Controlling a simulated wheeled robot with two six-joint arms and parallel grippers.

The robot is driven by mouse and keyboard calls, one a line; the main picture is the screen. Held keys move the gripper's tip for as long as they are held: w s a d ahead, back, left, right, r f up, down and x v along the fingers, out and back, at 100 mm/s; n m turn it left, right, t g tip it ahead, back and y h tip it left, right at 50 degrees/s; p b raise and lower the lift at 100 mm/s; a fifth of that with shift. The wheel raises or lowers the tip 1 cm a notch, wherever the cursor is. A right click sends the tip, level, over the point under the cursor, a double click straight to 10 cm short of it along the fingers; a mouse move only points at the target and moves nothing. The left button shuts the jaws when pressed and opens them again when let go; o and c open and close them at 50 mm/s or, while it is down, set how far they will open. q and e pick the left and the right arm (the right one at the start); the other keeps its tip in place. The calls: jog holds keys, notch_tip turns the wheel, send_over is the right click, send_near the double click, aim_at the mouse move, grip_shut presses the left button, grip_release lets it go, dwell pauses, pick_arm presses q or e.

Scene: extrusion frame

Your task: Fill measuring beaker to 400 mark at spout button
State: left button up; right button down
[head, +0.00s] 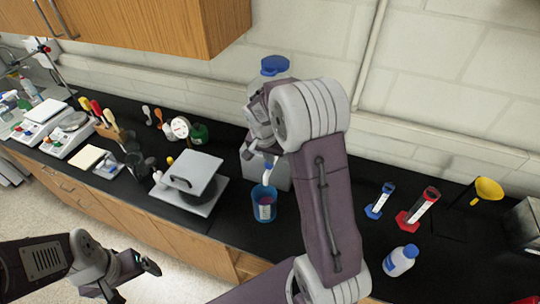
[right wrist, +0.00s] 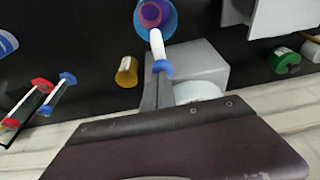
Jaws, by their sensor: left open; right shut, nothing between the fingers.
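The blue measuring beaker (head: 265,213) stands upright on the black bench under the white spout (head: 268,174). It also shows in the right wrist view (right wrist: 133,72), with a purple and pink inside. The fill level and marks cannot be read. The spout belongs to a pale container with a blue cap (head: 275,65), mostly hidden behind my right arm. My right gripper (head: 256,160) is shut and empty at the spout. In the right wrist view its fingertips (right wrist: 159,80) lie at the blue button (right wrist: 162,68); contact is unclear. My left gripper (head: 132,277) is open and empty above the floor.
Scales and tools crowd the far left.

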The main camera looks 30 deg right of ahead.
jog(key=shift+w+a, duration=0.1)
jog(key=shift+a, duration=0.05)
notch_tip(320, 180, down, 2)
jog(key=b, duration=0.2)
jog(key=shift+f+b, duration=0.1)
jog(key=shift+b, duration=0.25)
jog(key=shift+s+r, duration=0.2)
jog(key=shift+s, duration=0.15)
jog(key=shift+w, duration=0.1)
dwell(6.7)
